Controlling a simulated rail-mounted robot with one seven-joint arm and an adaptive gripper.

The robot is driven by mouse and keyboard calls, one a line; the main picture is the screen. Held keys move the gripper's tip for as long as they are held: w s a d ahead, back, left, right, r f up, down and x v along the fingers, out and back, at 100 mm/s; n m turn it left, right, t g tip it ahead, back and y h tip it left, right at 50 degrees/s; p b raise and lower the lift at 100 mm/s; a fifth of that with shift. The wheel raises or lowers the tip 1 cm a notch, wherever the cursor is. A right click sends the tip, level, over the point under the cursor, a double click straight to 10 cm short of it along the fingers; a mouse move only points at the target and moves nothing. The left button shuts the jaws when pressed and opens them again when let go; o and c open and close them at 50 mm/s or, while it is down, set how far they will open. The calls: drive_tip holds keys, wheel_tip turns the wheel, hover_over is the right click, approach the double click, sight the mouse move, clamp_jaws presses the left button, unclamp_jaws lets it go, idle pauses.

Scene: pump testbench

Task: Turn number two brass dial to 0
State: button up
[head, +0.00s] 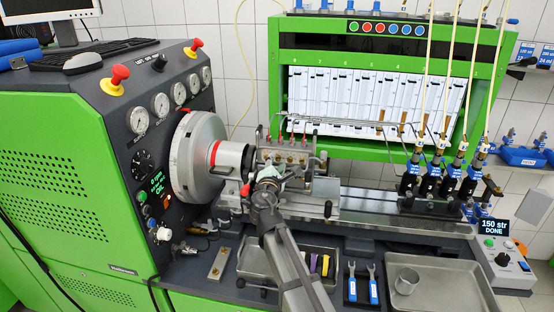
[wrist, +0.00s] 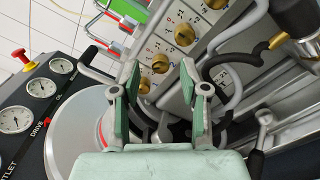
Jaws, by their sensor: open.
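A row of brass dials sits on a grey pump block (head: 285,157) in the middle of the bench. In the wrist view the dials run diagonally: a low one (wrist: 143,86), one above it (wrist: 160,63), a third (wrist: 184,34), and another at the top edge (wrist: 215,3). My gripper (wrist: 160,72) is open and empty, with green-padded fingers. The second dial from the bottom appears between its fingertips; I cannot tell the depth. In the head view my gripper (head: 268,176) is in front of the block, partly hiding it.
A large grey flywheel (head: 197,157) stands left of the block, beside the green gauge cabinet (head: 60,170). Pipes rise over the block. Black injectors (head: 430,182) stand to the right. Metal trays (head: 440,282), a cup (head: 406,281) and blue-handled wrenches (head: 373,285) lie in front.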

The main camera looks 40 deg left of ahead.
drive_tip(key=shift+w+a, duration=0.2)
drive_tip(key=shift+w, duration=0.25)
clamp_jaws()
